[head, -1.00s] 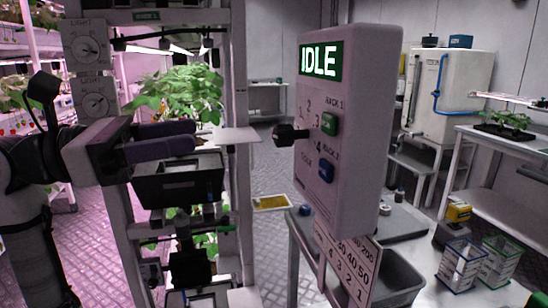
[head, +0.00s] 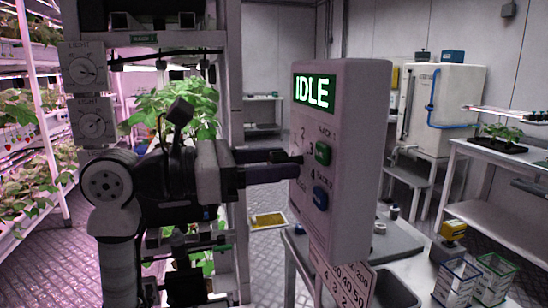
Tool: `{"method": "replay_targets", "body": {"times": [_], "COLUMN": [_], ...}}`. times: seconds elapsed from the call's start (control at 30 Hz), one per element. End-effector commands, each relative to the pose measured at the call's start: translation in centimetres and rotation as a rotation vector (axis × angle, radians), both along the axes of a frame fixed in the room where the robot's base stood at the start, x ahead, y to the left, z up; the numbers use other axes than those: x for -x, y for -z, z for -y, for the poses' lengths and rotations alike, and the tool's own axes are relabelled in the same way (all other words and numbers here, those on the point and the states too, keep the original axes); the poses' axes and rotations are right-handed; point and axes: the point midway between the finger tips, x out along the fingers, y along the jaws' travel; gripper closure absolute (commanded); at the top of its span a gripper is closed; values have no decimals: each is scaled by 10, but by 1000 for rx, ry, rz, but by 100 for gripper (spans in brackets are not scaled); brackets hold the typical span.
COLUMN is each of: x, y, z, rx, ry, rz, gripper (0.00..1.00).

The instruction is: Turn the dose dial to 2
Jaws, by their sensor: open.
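The dosing box (head: 357,150) is a pale upright panel with a lit green display (head: 314,91) reading IDLE. Its left face carries printed numbers, of which 2, 3 and 4 can be made out. A green button (head: 322,153) and a blue button (head: 320,198) sit on the same face. My gripper (head: 293,165) is open, its two dark fingers reaching right to the panel face where the black dose dial sits. The fingers hide nearly all of the dial, so its pointing direction and any contact cannot be told.
A card with printed numbers (head: 345,275) hangs below the box. A bench with wire baskets (head: 457,282) and a yellow-topped device (head: 453,230) stands at the lower right. A rack post with two LIGHT dials (head: 92,122) stands at the left. Leafy plants are behind my arm.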

Motion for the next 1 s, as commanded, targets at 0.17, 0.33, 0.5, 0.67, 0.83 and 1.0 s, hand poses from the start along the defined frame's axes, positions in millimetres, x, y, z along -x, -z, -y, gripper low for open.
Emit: {"method": "replay_targets", "body": {"times": [0.17,0.33,0.5,0.67,0.83,1.0], "x": [-1,-1,-1,-1,-1,-1], "y": [0,0,0,0,1,2], "z": [4,4,4,4,4,4], "rx": [0,0,0,0,-2,-13], "ry": [-1,0,0,0,0,-1], "rz": [0,0,0,0,7,46], "gripper": [51,51,73,94,95,95]}}
